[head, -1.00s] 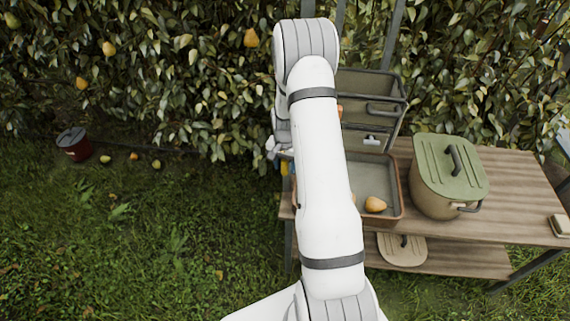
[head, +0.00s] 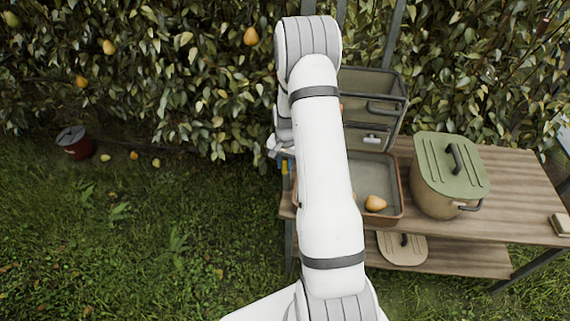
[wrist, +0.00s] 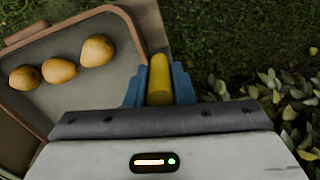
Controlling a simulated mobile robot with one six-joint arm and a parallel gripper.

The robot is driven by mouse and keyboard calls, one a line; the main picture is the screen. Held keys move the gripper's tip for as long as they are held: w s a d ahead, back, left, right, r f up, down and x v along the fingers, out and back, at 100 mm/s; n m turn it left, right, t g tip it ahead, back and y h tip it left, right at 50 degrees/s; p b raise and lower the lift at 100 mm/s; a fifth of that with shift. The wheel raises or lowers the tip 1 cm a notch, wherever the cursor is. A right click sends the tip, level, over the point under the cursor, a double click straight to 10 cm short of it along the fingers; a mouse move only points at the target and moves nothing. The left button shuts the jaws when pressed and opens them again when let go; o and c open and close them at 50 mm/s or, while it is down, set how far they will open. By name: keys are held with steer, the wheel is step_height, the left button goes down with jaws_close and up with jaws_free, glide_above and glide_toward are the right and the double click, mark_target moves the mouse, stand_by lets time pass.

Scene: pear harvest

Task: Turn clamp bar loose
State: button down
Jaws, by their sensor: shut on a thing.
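The clamp bar (wrist: 158,72) is a yellow round-ended bar in the wrist view, beside the right rim of a tray. My gripper (wrist: 160,94) has blue fingers shut on this bar, one on each side. In the head view my arm covers most of the spot; only a bit of blue finger (head: 285,168) shows at the tray's left edge. The rest of the clamp is hidden.
The brown-rimmed tray (head: 398,190) lies on a wooden table (head: 512,190); the wrist view shows three pears (wrist: 59,70) in it. A lidded pot (head: 436,192) stands to the right. A bin (head: 391,128) stands behind. Grass lies left of the table.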

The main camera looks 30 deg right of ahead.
steer(key=shift+f+b, duration=0.15)
steer(key=shift+b, duration=0.2)
steer(key=t+y+b, duration=0.1)
steer(key=b, duration=0.3)
steer(key=t+y+b, duration=0.1)
steer(key=y+b, duration=0.1)
steer(key=b, duration=0.3)
steer(key=shift+d+f, duration=0.2)
steer(key=shift+f, duration=0.2)
steer(key=t+y+b, duration=0.3)
steer(key=y+b, duration=0.1)
steer(key=b, duration=0.8)
steer(key=shift+s+d+y, duration=0.1)
steer(key=shift+s+y, duration=0.05)
steer(key=shift+y, duration=0.15)
steer(key=t+y+b, duration=0.2)
steer(key=y+b, duration=0.1)
steer(key=b, duration=0.4)
steer(key=shift+f+t+y, duration=0.15)
steer(key=shift+t+y, duration=0.15)
steer(key=t+y+b, duration=0.2)
steer(key=y+b, duration=0.1)
steer(key=b, duration=0.1)
steer(key=shift+r, duration=0.2)
steer(key=shift+y+b, duration=0.3)
steer(key=c, duration=1.3)
jaws_free()
steer(key=shift+o, duration=0.2)
